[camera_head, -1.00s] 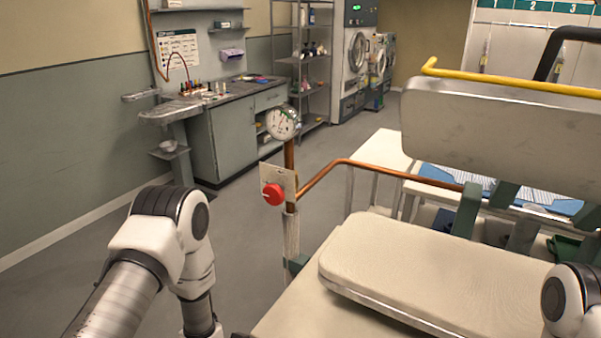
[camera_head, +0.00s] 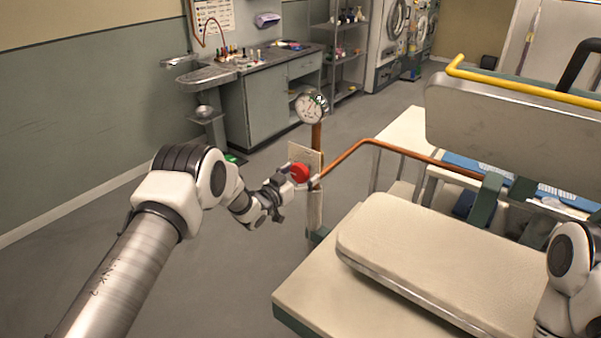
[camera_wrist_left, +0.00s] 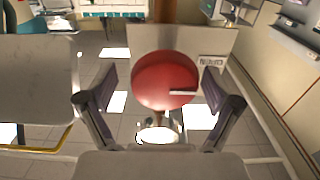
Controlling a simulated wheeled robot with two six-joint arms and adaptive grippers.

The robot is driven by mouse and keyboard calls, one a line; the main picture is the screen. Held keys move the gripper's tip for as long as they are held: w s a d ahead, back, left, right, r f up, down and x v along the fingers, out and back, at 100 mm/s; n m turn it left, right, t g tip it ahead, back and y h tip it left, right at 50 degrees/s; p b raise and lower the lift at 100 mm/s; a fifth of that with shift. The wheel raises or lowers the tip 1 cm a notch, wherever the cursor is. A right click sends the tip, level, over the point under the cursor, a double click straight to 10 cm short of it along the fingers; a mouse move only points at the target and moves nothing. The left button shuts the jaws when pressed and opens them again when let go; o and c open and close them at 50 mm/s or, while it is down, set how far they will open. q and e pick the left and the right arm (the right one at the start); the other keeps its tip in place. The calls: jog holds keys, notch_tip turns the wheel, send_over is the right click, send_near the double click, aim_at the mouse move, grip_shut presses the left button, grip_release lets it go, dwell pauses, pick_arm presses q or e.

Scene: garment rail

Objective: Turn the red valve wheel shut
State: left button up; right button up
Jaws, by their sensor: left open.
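The red valve wheel (camera_head: 300,172) is a small round knob on a pale plate (camera_head: 303,153) fixed to the upright copper pipe. My left gripper (camera_head: 298,179) is open, with its fingers at either side of the wheel. In the left wrist view the wheel (camera_wrist_left: 160,82) appears between the two spread fingers, with visible gaps on both sides. A pale mark shows on its face. I cannot tell how far the fingers reach past its rim. My right gripper is out of view; only part of that arm shows at the right edge.
A round gauge (camera_head: 311,108) stands above the valve. A copper pipe (camera_head: 400,149) bends right from it towards the pressing machine's padded board (camera_head: 440,260). A grey cabinet (camera_head: 265,105) stands behind. Open floor lies left of the valve.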

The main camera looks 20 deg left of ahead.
pick_arm(q)
jog(key=shift+w+f, duration=0.1)
jog(key=shift+f, duration=0.05)
jog(key=shift+a, duration=0.2)
jog(key=shift+c, duration=1.3)
jog(key=shift+a, duration=0.15)
jog(key=c, duration=0.6)
jog(key=shift+c, duration=1.4)
